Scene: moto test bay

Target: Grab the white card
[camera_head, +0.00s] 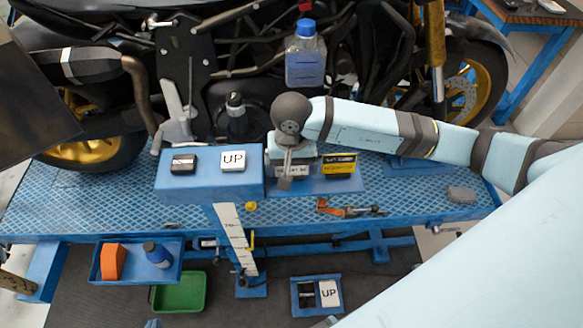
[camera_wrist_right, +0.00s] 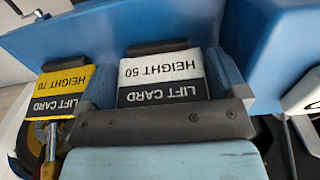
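The white lift card reading HEIGHT 50 (camera_wrist_right: 160,72) stands in a dark slot of a blue holder, between the fingers of my right gripper (camera_wrist_right: 164,82). The two blue finger pads are wide apart, one at each side edge of the card; whether they press on it I cannot tell. In the head view my right gripper (camera_head: 289,170) is at the blue holder and covers most of this card (camera_head: 300,171). A yellow lift card reading HEIGHT 70 (camera_wrist_right: 64,88) stands beside it, left in the wrist view and right in the head view (camera_head: 341,166). My left gripper is not in view.
A motorcycle with a blue-capped bottle (camera_head: 305,60) is behind. A blue tray (camera_head: 112,277) and green bin (camera_head: 180,292) are below.

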